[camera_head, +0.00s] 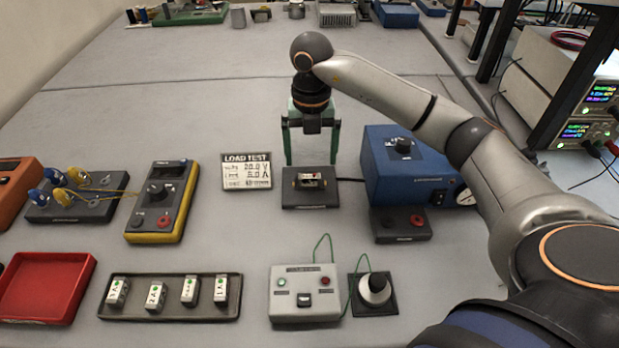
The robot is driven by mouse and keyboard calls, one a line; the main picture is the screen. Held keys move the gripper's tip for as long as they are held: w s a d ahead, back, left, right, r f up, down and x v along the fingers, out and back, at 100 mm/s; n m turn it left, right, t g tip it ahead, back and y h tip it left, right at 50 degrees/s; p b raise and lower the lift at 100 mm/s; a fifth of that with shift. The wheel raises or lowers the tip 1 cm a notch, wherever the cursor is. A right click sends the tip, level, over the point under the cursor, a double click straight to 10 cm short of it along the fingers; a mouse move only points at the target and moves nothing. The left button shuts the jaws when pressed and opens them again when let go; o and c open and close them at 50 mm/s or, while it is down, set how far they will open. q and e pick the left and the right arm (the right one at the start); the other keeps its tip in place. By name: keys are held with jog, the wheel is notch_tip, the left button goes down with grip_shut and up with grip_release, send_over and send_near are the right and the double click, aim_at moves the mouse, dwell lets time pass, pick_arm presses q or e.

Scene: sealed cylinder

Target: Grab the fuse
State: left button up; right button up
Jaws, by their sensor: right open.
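A small pale fuse-like piece (312,178) sits in the clips of a dark fuse holder block (310,201) in the middle of the table. My right gripper (312,160) points down just above and behind this block. Its two green fingers are wide apart, with nothing between them. My left gripper is out of the picture.
A load test card (247,171) lies left of the holder. A blue supply box (385,170) stands close on the right.

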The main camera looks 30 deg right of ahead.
aim_at(310, 176)
jog(key=shift+a+f+p, duration=0.15)
jog(key=shift+f+p, duration=0.35)
jog(key=shift+f, duration=2.15)
jog(key=c, duration=1.4)
jog(key=shift+c, duration=0.2)
